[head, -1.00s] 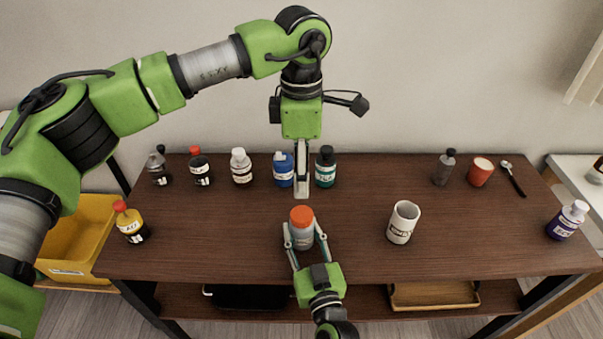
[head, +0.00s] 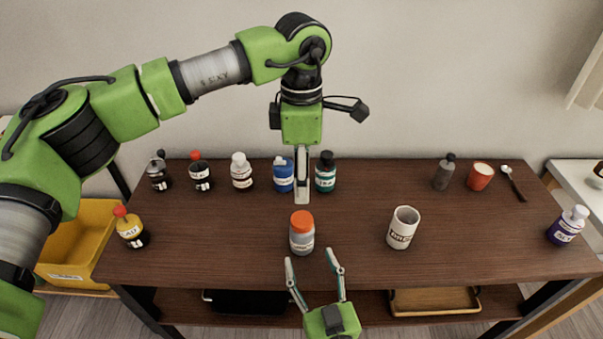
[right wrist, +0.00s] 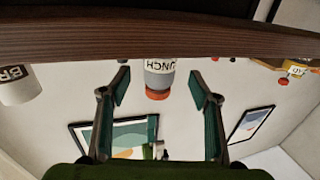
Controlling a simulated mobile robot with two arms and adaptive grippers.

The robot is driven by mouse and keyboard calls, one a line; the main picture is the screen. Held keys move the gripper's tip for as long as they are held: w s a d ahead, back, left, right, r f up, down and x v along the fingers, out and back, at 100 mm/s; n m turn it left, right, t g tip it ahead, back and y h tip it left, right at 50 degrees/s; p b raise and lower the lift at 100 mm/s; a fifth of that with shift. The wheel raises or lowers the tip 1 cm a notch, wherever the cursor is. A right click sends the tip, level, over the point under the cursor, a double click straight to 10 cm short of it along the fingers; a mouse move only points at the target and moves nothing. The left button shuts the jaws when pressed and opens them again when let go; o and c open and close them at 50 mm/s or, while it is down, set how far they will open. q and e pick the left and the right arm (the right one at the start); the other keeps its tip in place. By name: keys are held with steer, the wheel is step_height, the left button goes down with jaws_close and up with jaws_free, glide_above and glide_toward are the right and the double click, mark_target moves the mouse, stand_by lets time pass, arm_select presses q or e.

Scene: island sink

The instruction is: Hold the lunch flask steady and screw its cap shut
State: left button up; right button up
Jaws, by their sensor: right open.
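The lunch flask (head: 302,243), grey with a white label band, stands upright at the middle front of the table, its orange cap (head: 302,221) on top. In the right wrist view the flask (right wrist: 159,79) shows upside down, between and beyond the fingers, with its cap (right wrist: 158,95) below it. My right gripper (head: 314,261) is open and empty at the table's front edge, apart from the flask. My left gripper (head: 302,198) points down above the table behind the flask, clear of the cap. Its fingers show edge-on, so their opening is hidden.
A white mug (head: 402,229) stands right of the flask. Several bottles line the back, including a blue one (head: 283,176) and a green one (head: 325,173) close to my left gripper. A yellow-and-black bottle (head: 130,229) stands at left. The wooden table (head: 230,248) is clear around the flask.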

steer(key=shift+v, duration=2.1)
